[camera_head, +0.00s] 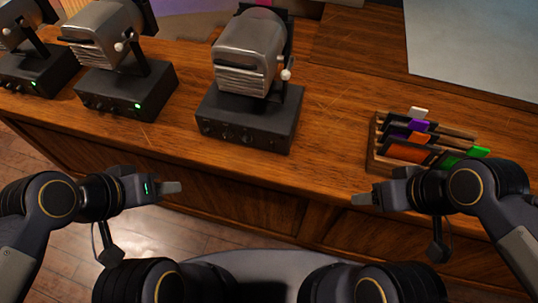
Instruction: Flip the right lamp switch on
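The right lamp (251,52) is a grey projector-like lamp on a black base box (247,121), standing on the wooden desk. Small dark knobs (228,133) line the front of its base; which one is the switch is too small to tell. No green light shows on this base. A white knob (286,74) sits on the lamp's side. My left gripper (171,188) is in front of the desk, below and left of the right lamp, apart from it. My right gripper (362,197) is low at the right, also apart. Both are seen side-on, so finger opening is unclear.
The middle lamp (103,38) and the left lamp (20,27) show lit green lights on their bases. A wooden rack (373,153) with coloured cards stands at the right. A grey panel (476,45) lies at the back right. The desk between right lamp and rack is clear.

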